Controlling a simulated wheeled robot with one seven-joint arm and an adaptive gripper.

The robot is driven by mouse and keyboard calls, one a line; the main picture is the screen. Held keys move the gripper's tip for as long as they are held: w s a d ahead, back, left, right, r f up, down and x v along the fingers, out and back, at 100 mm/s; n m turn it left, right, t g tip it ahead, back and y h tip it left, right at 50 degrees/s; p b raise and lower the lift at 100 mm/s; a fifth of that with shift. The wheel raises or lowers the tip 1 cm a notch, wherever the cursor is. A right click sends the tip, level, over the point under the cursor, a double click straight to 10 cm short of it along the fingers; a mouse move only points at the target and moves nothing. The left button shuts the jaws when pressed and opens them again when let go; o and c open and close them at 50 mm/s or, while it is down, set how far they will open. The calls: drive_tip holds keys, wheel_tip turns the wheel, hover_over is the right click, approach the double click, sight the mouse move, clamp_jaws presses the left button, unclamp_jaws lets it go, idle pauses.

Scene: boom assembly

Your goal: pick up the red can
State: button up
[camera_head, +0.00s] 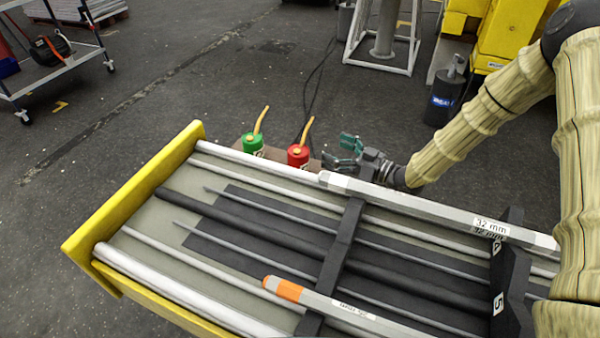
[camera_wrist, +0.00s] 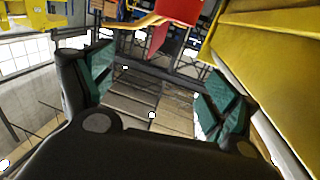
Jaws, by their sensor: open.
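The red can (camera_head: 298,157) stands upright with its yellow spout slanting up, just beyond the far edge of the rod-filled cart. A green can (camera_head: 252,143) of the same shape stands to its left. My gripper (camera_head: 338,153) is open and empty, a short way to the right of the red can, its teal-padded fingers pointing left toward it. In the wrist view, the open fingers (camera_wrist: 158,92) show at both sides with nothing between them. A red shape (camera_wrist: 182,9) shows at the top there; I cannot tell for sure whether it is the can.
The yellow-edged cart (camera_head: 130,200) with long metal rods fills the foreground, close below my gripper. A hexagonal bar (camera_head: 430,208) lies along its far side. A dark cylinder (camera_head: 444,97) and yellow machinery (camera_head: 512,35) stand behind at the right.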

drive_tip(key=b, duration=0.8)
approach(308, 164)
drive_tip(key=shift+r+x, duration=0.2)
drive_tip(key=shift+x, duration=3)
drive_tip(key=shift+p+x, duration=0.5)
drive_tip(key=shift+x, duration=2.05)
drive_tip(key=shift+s+a+f, duration=0.1)
drive_tip(key=shift+s+a, duration=0.05)
drive_tip(key=shift+c, duration=0.5)
drive_tip(key=c, duration=1.1)
